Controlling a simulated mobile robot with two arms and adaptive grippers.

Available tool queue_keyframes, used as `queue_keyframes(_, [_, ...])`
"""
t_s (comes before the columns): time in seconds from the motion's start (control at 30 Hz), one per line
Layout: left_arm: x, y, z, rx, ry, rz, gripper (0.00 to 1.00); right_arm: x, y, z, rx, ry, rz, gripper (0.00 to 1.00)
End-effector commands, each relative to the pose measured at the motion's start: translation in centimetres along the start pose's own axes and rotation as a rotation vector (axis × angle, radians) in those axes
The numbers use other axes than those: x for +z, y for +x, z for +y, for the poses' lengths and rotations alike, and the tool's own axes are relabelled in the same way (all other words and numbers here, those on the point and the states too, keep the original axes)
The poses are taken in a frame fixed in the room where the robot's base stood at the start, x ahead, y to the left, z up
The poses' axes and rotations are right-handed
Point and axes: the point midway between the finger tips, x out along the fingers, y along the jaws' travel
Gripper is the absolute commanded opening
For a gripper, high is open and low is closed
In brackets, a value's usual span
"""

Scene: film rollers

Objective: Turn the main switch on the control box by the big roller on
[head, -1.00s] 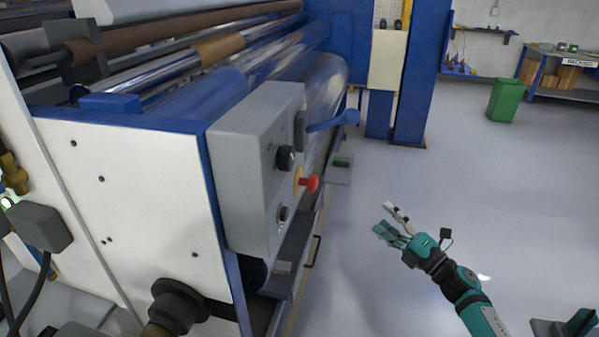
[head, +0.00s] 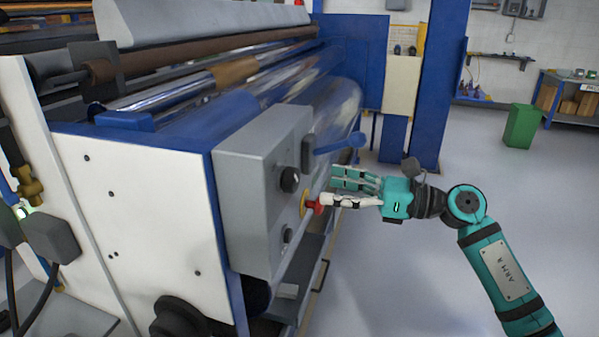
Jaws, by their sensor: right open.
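The grey control box (head: 240,195) is mounted at the end of the big roller (head: 335,100). Its face has an upper black knob (head: 289,180), a red push button (head: 312,205) on a yellow ring, and a lower dark knob (head: 287,236). A blue-handled lever (head: 342,145) sticks out above them. I cannot tell which control is the main switch. My right gripper (head: 330,189) is open and empty, just right of the box face. Its white fingertip overlaps the red button in the picture; contact cannot be told. My left gripper is out of view.
The white machine end panel (head: 140,220) stands left of the box. Blue posts (head: 436,85) rise behind. A green bin (head: 521,126) and a shelf (head: 570,100) stand far right. The grey floor on the right is clear.

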Motion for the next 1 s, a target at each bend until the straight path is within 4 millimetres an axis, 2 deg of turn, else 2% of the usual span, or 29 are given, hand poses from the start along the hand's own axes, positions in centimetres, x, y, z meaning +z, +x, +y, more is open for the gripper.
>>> queue_keyframes(0.1, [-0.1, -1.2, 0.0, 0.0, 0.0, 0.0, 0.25, 0.5, 2.7, 0.1, 0.004, 0.003, -0.003, 0.72])
queue_keyframes(0.33, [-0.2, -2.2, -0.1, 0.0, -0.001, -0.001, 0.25, 0.2, 6.2, 0.0, 0.002, 0.002, -0.002, 0.72])
queue_keyframes(0.5, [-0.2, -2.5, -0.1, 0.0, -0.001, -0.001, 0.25, 0.1, 7.3, 0.0, 0.0, 0.002, -0.002, 0.72])
queue_keyframes(0.77, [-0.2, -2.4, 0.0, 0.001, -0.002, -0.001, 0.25, 0.0, 7.4, 0.0, 0.0, 0.001, -0.001, 0.72])
queue_keyframes(0.83, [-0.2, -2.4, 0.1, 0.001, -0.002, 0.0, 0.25, 0.0, 7.4, 0.0, 0.0, 0.001, -0.001, 0.67])
queue_keyframes(1.0, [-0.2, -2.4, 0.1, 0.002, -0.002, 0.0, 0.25, 0.0, 7.4, 0.0, 0.0, 0.001, -0.001, 0.44])
